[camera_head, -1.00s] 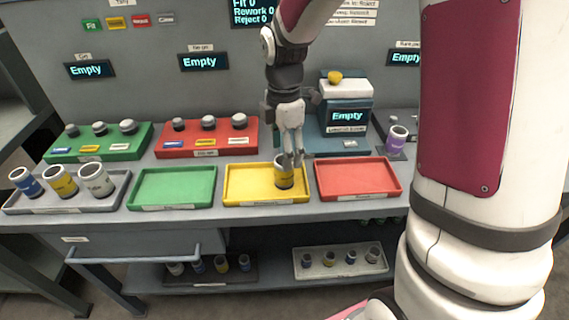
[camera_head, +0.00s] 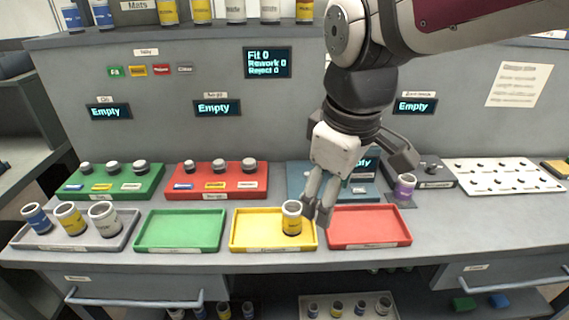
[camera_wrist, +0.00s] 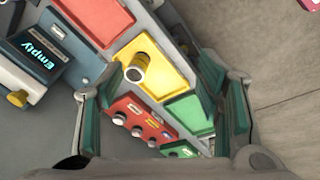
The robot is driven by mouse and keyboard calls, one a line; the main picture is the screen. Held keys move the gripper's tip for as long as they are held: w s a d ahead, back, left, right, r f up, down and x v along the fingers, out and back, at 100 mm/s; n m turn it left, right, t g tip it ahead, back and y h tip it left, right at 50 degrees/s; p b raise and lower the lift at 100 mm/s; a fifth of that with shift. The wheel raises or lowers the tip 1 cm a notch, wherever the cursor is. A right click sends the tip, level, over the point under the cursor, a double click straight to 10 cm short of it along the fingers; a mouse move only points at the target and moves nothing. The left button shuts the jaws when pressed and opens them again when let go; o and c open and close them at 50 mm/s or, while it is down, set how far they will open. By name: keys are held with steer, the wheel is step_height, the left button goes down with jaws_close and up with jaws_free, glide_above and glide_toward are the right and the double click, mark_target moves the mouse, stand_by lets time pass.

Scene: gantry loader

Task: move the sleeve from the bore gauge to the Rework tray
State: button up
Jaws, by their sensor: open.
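The sleeve (camera_head: 291,218), pale with a yellow band and a dark base, stands upright in the yellow tray (camera_head: 246,241), toward its right side. It also shows in the wrist view (camera_wrist: 136,68), apart from my fingers. My gripper (camera_head: 318,213) is open and empty, just right of the sleeve in the head view. In the wrist view its fingers (camera_wrist: 162,112) are spread wide with nothing between their pads. The blue gauge unit (camera_head: 303,182) behind is mostly hidden by my gripper; its display (camera_wrist: 40,52) reads "Empty" in the wrist view. The tray's label is too small to read.
A green tray (camera_head: 180,247) and a red tray (camera_head: 370,242) flank the yellow one. A grey tray (camera_head: 75,243) holds three sleeves. Green and red racks (camera_head: 218,195) with plugs stand behind. A purple ring part (camera_head: 405,187) stands right. The front right bench is clear.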

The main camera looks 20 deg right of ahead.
steer(key=s+m+t, duration=0.1)
steer(key=s+m, duration=0.5)
steer(key=s, duration=0.2)
steer(key=shift+s+a+f+m+y, duration=0.2)
steer(key=shift+s+m+y, duration=0.1)
step_height(320, 180, up, 3)
steer(key=shift+f+t+p, duration=0.15)
steer(key=shift+t+p, duration=0.25)
steer(key=shift+p, duration=0.6)
